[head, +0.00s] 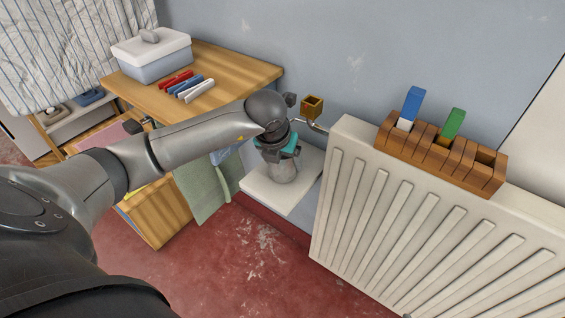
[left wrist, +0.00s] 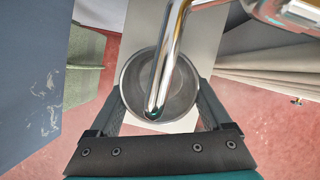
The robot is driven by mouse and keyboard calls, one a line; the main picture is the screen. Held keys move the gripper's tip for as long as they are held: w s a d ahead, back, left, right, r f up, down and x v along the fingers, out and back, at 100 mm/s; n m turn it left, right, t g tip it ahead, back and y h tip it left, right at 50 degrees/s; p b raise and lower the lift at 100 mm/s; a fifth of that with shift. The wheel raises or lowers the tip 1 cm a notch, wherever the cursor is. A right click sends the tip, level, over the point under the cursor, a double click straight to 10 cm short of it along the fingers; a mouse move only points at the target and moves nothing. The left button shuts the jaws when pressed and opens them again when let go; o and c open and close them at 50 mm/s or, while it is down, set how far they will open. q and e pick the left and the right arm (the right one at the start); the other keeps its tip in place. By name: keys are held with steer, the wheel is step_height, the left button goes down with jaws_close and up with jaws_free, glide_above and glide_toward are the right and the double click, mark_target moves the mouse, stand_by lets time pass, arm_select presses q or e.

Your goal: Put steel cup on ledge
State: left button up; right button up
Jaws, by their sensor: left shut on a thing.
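The steel cup (head: 285,173) is a grey metal cylinder, upright or nearly so, over the white ledge (head: 258,187) by the wall. My left gripper (head: 283,158) is shut on the cup from above, and its wrist hides the top of the cup in the head view. In the left wrist view the cup's round open mouth (left wrist: 135,85) sits between the two fingers, and a bright metal pipe (left wrist: 174,50) crosses in front of it. I cannot tell whether the cup's base touches the ledge. My right gripper is not in view.
A white radiator (head: 420,220) stands just right of the ledge, with a wooden slotted rack (head: 440,152) on top. A brass-coloured box-like fitting (head: 312,106) is close behind my wrist. A wooden table (head: 235,72) and a green cloth (head: 205,187) are on the left.

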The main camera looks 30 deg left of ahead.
arm_select(q)
steer(key=shift+f, duration=0.1)
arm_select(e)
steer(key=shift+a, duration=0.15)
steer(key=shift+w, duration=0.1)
arm_select(q)
steer(key=o, duration=1.2)
steer(key=shift+f, duration=0.1)
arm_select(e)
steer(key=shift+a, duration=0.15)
arm_select(q)
steer(key=shift+s+r, duration=0.15)
steer(key=shift+r, duration=0.5)
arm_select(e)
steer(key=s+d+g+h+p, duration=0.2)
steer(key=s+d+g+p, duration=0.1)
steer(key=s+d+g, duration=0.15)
arm_select(q)
steer(key=p+v, duration=0.2)
steer(key=v, duration=0.9)
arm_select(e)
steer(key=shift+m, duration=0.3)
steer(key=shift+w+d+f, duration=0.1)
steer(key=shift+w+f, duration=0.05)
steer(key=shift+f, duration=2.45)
